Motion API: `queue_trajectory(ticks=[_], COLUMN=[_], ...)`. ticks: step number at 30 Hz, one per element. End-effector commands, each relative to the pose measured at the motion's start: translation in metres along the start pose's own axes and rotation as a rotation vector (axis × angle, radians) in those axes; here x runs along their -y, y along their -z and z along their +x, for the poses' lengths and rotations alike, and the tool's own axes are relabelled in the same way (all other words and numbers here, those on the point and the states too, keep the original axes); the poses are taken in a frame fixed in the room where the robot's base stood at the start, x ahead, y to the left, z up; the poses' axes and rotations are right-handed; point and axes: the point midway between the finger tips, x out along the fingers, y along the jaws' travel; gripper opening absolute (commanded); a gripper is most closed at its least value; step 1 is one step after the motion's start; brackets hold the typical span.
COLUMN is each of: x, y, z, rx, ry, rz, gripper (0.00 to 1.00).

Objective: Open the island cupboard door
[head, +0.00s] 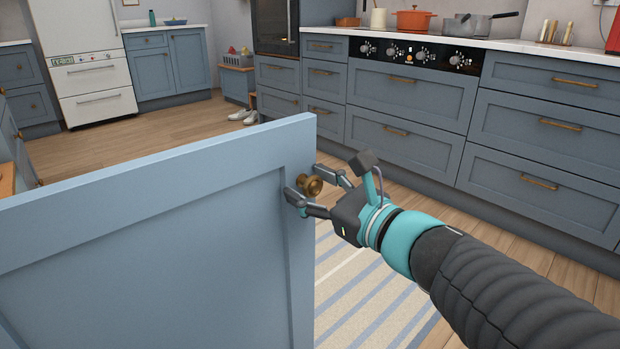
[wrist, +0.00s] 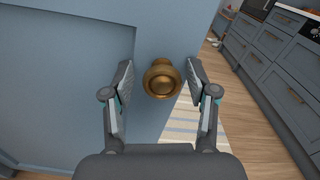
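The blue-grey island cupboard door (head: 170,220) stands swung out and fills the lower left of the head view. A round brass knob (head: 311,185) sits near its upper free edge. In the wrist view the door (wrist: 60,80) is at the left and behind the knob (wrist: 161,79). My gripper (head: 308,188) is at the knob with one finger on each side of it. In the wrist view my gripper's fingers (wrist: 160,84) are spread, with a visible gap between each finger and the knob. The cupboard's inside is not clearly seen.
A striped rug (head: 370,295) lies on the wooden floor (head: 190,130) beyond the door. A row of blue drawers (head: 540,130) runs along the back right, under a counter with pots. A white fridge (head: 85,60) stands at the back left.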

Motion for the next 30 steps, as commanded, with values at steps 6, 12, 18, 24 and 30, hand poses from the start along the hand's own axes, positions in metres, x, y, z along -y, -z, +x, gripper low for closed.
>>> queue_trajectory(ticks=[6, 12, 18, 24, 30], x=[0.002, 0.003, 0.003, 0.003, 0.003], y=[0.001, 0.0, 0.0, 0.0, 0.001], z=[0.0, -0.006, -0.027, -0.05, -0.066], rx=[-0.002, -0.001, -0.002, -0.002, -0.002], ry=[0.005, 0.008, 0.011, 0.011, 0.01], rz=[0.001, 0.001, -0.001, -0.001, -0.001], gripper=[0.63, 0.63, 0.63, 0.63, 0.63])
